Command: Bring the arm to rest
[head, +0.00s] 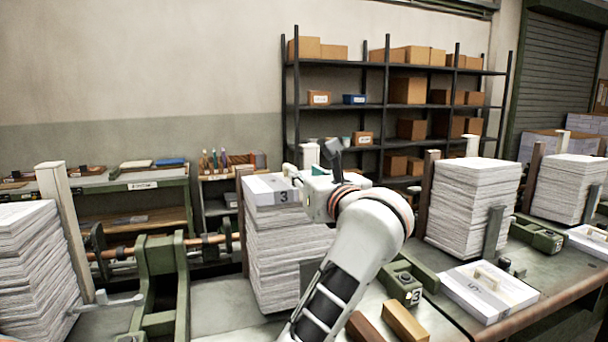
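Nothing held can be made out. A block marked 3 (273,190) lies on top of this stack, partly beside the wrist. My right gripper is not in view.
More tall paper stacks stand at left (38,265) and right (470,205). A green clamp frame (160,258), a white packet (488,290) and wooden blocks (404,322) are on the bench (222,297). A shelf rack (395,105) stands behind.

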